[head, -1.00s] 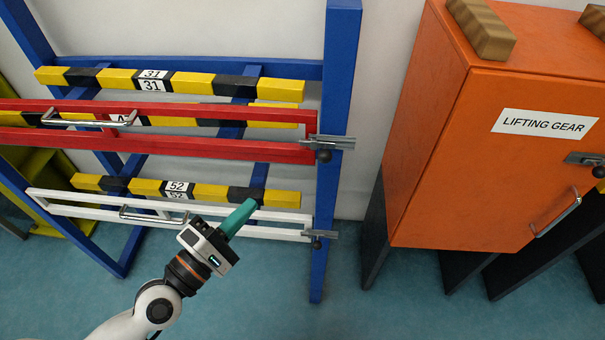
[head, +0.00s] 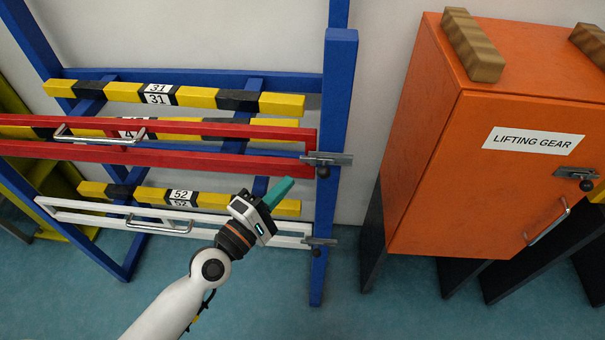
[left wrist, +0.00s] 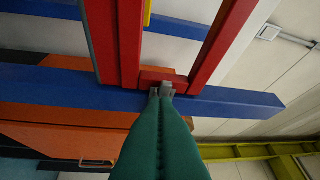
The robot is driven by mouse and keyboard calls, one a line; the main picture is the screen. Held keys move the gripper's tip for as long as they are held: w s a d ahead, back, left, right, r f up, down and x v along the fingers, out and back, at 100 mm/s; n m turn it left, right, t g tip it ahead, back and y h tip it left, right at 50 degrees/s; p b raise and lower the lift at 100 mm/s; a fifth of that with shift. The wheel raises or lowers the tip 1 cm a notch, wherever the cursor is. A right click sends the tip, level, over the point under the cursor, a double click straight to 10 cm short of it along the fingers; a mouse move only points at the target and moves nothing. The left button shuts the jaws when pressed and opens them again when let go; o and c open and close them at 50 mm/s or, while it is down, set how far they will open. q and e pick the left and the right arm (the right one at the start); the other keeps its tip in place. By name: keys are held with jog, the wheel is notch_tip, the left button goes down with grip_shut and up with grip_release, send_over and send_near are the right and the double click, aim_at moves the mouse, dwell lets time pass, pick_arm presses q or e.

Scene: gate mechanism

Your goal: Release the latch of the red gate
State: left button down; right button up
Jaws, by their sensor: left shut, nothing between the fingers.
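The red gate (head: 230,163) lies across the blue frame in the head view, with a silver handle on its left part. Its grey latch plate (head: 328,158) with a dark knob (head: 323,172) sits at the gate's right end, on the blue post (head: 338,100). My left gripper (head: 291,181) has green fingers that are shut and empty. Its tips are left of the knob and a little lower in the picture. In the left wrist view, the fingers (left wrist: 161,92) point towards the red gate's end bar (left wrist: 164,74) and the blue post (left wrist: 235,102). Contact cannot be told. My right gripper is not in view.
A white gate (head: 85,217) with its own latch (head: 318,241) is below the red one. Yellow-black bars (head: 215,98) run behind. An orange cabinet (head: 440,190) labelled "LIFTING GEAR" stands to the right, with a gap before the post.

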aim_at(325, 168)
pick_arm(q)
jog(key=d, duration=0.1)
jog(key=d+p, duration=0.1)
jog(key=w+d, duration=0.1)
jog(key=d, duration=0.1)
jog(key=shift+r+p, duration=0.35)
jog(key=d+p, duration=0.1)
jog(key=d, duration=0.3)
jog(key=shift+s, duration=0.1)
jog(key=shift+a, duration=0.1)
